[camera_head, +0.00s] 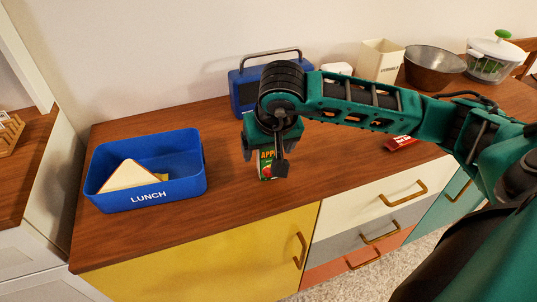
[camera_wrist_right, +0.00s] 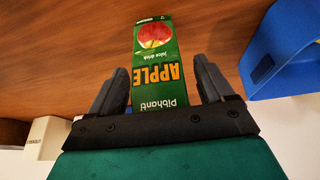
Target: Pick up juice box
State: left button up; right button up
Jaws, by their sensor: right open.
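A green apple juice box (camera_head: 266,166) stands on the wooden counter, partly hidden behind my right gripper in the head view. In the right wrist view the juice box (camera_wrist_right: 155,70) lies between the two fingers, with a gap showing on either side near the fingertips. My right gripper (camera_head: 264,165) is open around the juice box, and its fingers (camera_wrist_right: 160,85) point at the counter. My left gripper does not show in either view.
A blue lunch box (camera_head: 175,190) with a sandwich stands on the counter's left. Behind my gripper is a blue appliance with a handle (camera_head: 240,92). A cream canister (camera_head: 380,62), a metal bowl (camera_head: 432,70) and a white-lidded container (camera_head: 494,60) stand at back right. A red packet (camera_head: 400,143) lies near my arm.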

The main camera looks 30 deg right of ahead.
jog(key=shift+w+f, duration=0.1)
jog(key=shift+f, duration=0.15)
jog(key=c, duration=1.2)
